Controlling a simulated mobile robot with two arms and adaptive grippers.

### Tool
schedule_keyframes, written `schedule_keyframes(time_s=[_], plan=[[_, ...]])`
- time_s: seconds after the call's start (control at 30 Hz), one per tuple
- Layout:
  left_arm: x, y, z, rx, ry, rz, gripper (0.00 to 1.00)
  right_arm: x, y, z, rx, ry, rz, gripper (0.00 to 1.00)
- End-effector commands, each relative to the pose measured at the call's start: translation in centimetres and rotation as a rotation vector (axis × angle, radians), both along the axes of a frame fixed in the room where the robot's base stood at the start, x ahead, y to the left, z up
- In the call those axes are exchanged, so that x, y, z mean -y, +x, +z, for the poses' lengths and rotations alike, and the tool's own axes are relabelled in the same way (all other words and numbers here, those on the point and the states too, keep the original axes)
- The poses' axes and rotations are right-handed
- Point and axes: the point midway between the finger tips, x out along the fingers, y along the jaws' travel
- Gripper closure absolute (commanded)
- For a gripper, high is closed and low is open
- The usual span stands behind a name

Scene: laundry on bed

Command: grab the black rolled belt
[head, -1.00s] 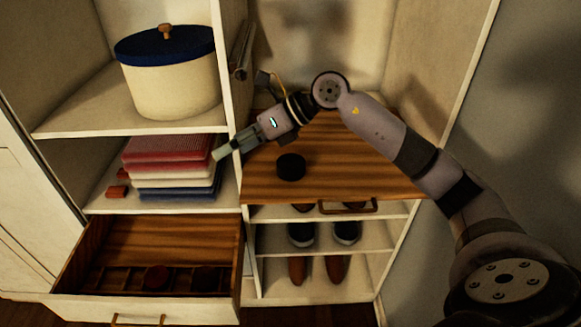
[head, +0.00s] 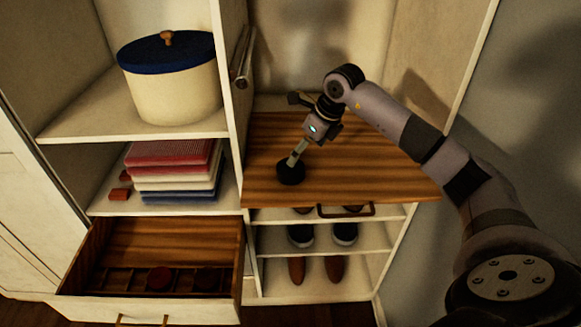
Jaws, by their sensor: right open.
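The black rolled belt (head: 290,174) sits on the wooden pull-out shelf (head: 370,180), left of its middle. My right gripper (head: 293,160) points down at the belt from above, with its fingertips at the belt's top edge. It is open; I cannot tell whether the fingers touch the belt. My left gripper is not in view.
Folded cloths (head: 172,170) and a blue-lidded basket (head: 170,85) stand on the left shelves. Shoes (head: 318,270) rest below the wooden shelf. A vertical divider (head: 232,100) stands left of it.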

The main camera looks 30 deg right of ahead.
Motion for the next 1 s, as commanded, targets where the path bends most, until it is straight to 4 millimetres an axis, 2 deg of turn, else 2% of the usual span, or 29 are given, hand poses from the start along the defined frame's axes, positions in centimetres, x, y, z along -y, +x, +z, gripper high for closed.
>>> schedule_keyframes(time_s=[0.1, 0.27, 0.37, 0.47, 0.63, 0.9, 1.0], plan=[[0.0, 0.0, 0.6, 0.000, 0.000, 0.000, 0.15, -0.3, 0.5, -1.2, -0.001, 0.002, 0.001, 0.11], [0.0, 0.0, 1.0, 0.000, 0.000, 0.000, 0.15, -0.5, 0.9, -2.0, 0.000, 0.002, 0.001, 0.11], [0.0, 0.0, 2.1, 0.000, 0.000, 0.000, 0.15, -1.1, 1.4, -2.8, -0.002, 0.004, 0.002, 0.11], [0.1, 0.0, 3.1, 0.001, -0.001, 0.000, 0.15, -1.7, 2.1, -4.0, -0.003, 0.004, 0.002, 0.11], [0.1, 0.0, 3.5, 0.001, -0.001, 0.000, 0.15, -1.9, 2.8, -6.0, -0.001, 0.001, 0.002, 0.11], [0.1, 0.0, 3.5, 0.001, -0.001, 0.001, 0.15, -1.9, 3.0, -6.4, 0.002, 0.000, 0.001, 0.11], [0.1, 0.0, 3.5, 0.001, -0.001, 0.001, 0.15, -1.8, 3.0, -6.4, 0.002, 0.000, 0.001, 0.18]])
